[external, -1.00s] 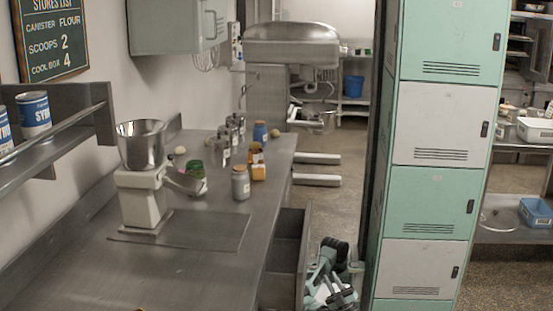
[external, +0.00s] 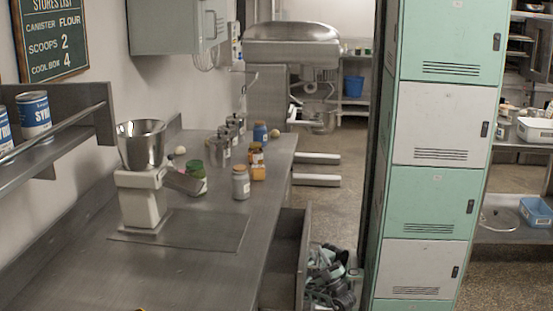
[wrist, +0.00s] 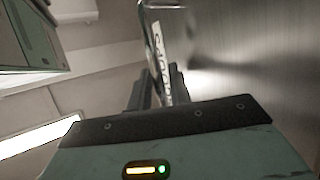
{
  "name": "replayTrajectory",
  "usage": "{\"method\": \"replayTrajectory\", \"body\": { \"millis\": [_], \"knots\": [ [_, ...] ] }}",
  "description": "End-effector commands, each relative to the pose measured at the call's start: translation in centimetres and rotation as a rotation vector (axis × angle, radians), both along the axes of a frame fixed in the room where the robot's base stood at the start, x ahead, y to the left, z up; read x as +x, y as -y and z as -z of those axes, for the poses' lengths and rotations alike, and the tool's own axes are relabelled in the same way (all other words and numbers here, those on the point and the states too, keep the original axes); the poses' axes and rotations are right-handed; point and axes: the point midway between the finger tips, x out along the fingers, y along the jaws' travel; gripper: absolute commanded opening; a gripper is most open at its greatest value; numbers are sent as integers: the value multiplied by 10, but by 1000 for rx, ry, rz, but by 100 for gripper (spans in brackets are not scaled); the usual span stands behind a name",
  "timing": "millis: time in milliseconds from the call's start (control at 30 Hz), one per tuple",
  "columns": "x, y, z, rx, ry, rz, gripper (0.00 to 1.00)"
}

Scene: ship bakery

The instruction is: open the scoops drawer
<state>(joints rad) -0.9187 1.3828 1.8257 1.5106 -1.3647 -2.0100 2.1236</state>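The drawer (external: 287,262) under the right side of the steel counter stands pulled out in the external view, and its inside shows from above. In the wrist view a drawer front with a white label (wrist: 162,62) is close ahead; the label's lettering is tilted and only partly readable. A metal edge or handle (wrist: 150,25) runs down towards my fingers. My gripper (wrist: 160,92) has its two dark fingers apart, with the label showing between them. I cannot tell if they touch the handle. In the external view the gripper is hidden; my folded arm (external: 332,280) is beside the drawer front.
Jars and canisters stand on the counter (external: 180,265), with a scale-like machine (external: 143,195) topped by a steel bowl. Green and white lockers (external: 428,200) stand close to the right of my arm. The aisle floor (external: 335,210) beyond is clear.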

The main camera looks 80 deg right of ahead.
Motion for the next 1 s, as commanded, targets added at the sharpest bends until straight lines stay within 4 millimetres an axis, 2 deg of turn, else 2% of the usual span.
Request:
{"method": "replayTrajectory", "body": {
  "millis": [33,67,267,600,833,867,900,1000],
  "knots": [
    [0,0,0,0,0,0,8],
    [0,0,0,0,0,0,0],
    [-2,0,0,1,0,-1,0],
    [-46,0,0,1,1,-3,0],
    [-46,0,1,0,-1,0,0],
    [-46,0,1,1,-1,0,13],
    [-46,0,1,1,-1,0,19],
    [-46,0,1,1,0,1,19]
  ]
}}
